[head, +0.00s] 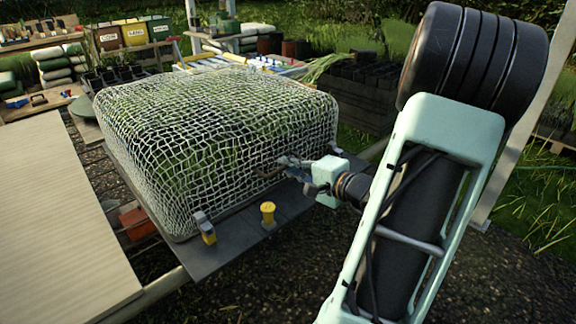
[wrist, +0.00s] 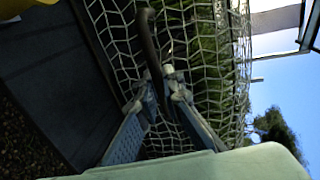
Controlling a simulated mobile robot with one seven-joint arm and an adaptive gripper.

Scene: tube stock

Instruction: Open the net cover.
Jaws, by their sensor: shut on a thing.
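The net cover (head: 215,120) is a white mesh box over green plants, sitting down on a dark base (head: 240,235) in the head view. Its mesh also fills the upper middle of the wrist view (wrist: 205,45). A dark curved handle (wrist: 147,40) stands at the net's front side; it shows as a small brown bar in the head view (head: 268,173). My gripper (head: 287,164) is at the front right of the cover, with its fingers (wrist: 160,88) closed around the handle. The exact contact is partly hidden by the fingers.
A grey and yellow latch (head: 204,228) sits at the cover's front corner, and a yellow knob (head: 268,213) stands on the base's front ledge. A pale bench (head: 60,200) is at left. Dark crates (head: 362,92) stand behind at right. Dark ground lies open in front.

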